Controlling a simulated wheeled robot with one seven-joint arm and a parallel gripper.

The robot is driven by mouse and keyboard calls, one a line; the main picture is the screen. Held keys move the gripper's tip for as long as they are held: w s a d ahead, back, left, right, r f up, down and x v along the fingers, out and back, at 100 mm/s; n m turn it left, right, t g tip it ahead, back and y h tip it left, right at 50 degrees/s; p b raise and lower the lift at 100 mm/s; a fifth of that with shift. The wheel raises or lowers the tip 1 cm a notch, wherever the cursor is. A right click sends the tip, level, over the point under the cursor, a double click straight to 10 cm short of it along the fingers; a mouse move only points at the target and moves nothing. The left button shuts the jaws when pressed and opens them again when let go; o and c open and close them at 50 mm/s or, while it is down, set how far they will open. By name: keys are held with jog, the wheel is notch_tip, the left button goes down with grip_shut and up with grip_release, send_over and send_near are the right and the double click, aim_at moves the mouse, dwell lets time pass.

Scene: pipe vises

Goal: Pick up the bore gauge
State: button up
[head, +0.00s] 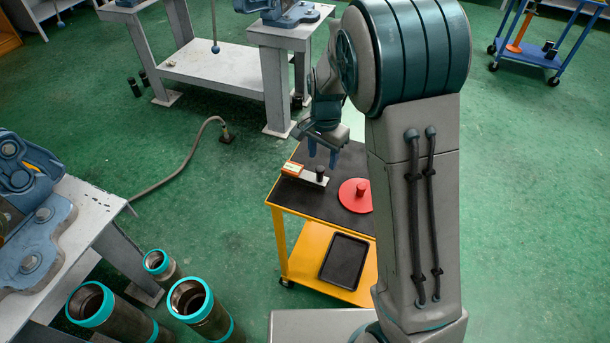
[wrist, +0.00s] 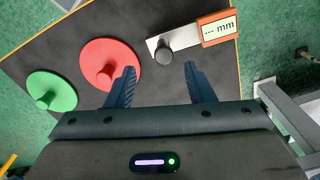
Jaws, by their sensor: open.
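The bore gauge (wrist: 185,37) is a pale flat bar with a black round knob and an orange-framed display reading "--- mm". In the head view the bore gauge (head: 314,179) lies on the dark top of the yellow cart (head: 335,207). My gripper (wrist: 160,68) is open, with nothing between its two fingers. In the wrist view the black knob sits just beyond the fingertips, between their lines. In the head view my gripper (head: 322,156) is above the gauge, fingers pointing down. The gap between them is hard to judge.
A red disc with a knob (wrist: 108,62) lies beside the gauge, near the left finger. A green disc with a knob (wrist: 52,92) lies farther left. A black tray (head: 345,262) is on the cart's lower shelf. Teal-ringed pipes (head: 205,308) stand on the floor at left.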

aim_at(320, 169)
jog(key=shift+a+f, duration=0.15)
jog(key=shift+f, duration=1.4)
jog(key=shift+a+f, duration=0.15)
jog(key=shift+f, duration=1.4)
grip_shut()
